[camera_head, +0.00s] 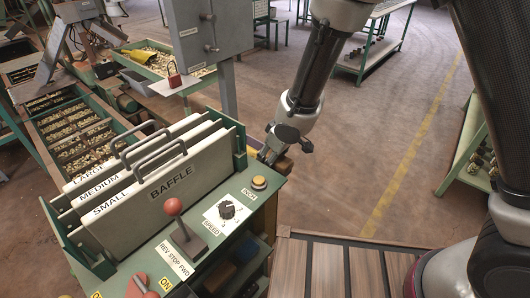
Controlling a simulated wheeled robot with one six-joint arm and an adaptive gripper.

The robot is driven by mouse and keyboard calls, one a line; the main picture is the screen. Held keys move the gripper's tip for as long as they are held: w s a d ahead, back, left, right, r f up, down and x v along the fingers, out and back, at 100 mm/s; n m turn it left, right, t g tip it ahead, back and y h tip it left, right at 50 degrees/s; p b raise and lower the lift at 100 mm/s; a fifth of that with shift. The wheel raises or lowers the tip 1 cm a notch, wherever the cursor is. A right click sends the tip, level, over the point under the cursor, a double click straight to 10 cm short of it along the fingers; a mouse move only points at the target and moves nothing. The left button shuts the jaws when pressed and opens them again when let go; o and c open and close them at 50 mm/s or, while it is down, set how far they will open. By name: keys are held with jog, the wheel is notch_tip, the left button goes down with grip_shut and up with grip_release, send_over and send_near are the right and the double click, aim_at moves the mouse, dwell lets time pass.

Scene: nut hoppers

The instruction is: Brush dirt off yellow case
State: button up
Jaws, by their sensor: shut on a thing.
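My gripper (268,154) points down just past the right end of the control console, near the middle of the view. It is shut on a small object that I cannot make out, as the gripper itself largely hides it. A dull yellow-brown piece (283,166) shows just under and beside the gripper; I cannot tell whether it is the yellow case. No brush bristles or dirt can be made out. Whether the held thing touches anything is also unclear.
The console (240,215) has an INCH button (259,183), a SPEED knob (227,210) and a red-knobbed lever (173,207). White baffle plates (170,185) with handles stand at its left. A grey box (205,28) on a post rises behind.

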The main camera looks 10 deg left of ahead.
jog(key=shift+d, duration=0.1)
jog(key=shift+r, duration=3)
jog(key=shift+r, duration=1.5)
